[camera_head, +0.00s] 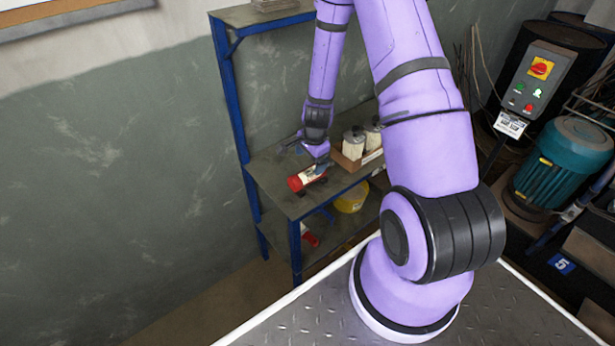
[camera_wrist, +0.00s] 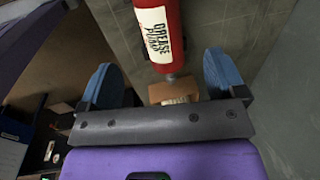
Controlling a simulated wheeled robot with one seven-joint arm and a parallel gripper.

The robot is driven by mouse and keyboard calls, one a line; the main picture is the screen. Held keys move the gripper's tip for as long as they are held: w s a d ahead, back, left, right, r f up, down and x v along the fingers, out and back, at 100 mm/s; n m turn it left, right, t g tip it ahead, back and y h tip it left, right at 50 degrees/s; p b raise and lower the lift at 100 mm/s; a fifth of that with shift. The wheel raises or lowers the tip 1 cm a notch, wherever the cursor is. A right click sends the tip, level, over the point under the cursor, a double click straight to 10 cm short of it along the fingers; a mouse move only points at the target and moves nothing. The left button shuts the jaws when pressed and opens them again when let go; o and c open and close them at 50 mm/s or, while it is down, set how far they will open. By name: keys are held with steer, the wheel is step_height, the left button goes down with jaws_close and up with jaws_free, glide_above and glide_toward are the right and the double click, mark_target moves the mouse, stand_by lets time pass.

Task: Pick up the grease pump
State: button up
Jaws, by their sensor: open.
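The grease pump (camera_head: 309,177) is a red cylinder with a white label, lying on the middle shelf of the blue-framed rack. In the wrist view the grease pump (camera_wrist: 154,28) shows its label lettering and runs off the top edge. Its narrow metal end lies between the two blue fingers in the picture. My gripper (camera_wrist: 161,68) is open, with a finger on either side and visible space to the pump. In the head view my gripper (camera_head: 320,162) is right at the pump and partly covers it. I cannot tell whether a finger touches it.
White cans (camera_head: 353,143) stand in a cardboard box on the same shelf, just right of the pump. A yellow item (camera_head: 351,198) and a red item (camera_head: 309,236) are on the lower shelf. The rack's blue post (camera_head: 236,112) stands to the left.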

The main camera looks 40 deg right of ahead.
mark_target(308, 171)
steer(key=shift+w+f, duration=0.3)
steer(key=shift+f, duration=1.2)
steer(key=shift+w+f, duration=0.25)
steer(key=shift+f, duration=1.25)
steer(key=shift+w+f, duration=0.3)
steer(key=shift+f, duration=1.2)
steer(key=c, duration=1.6)
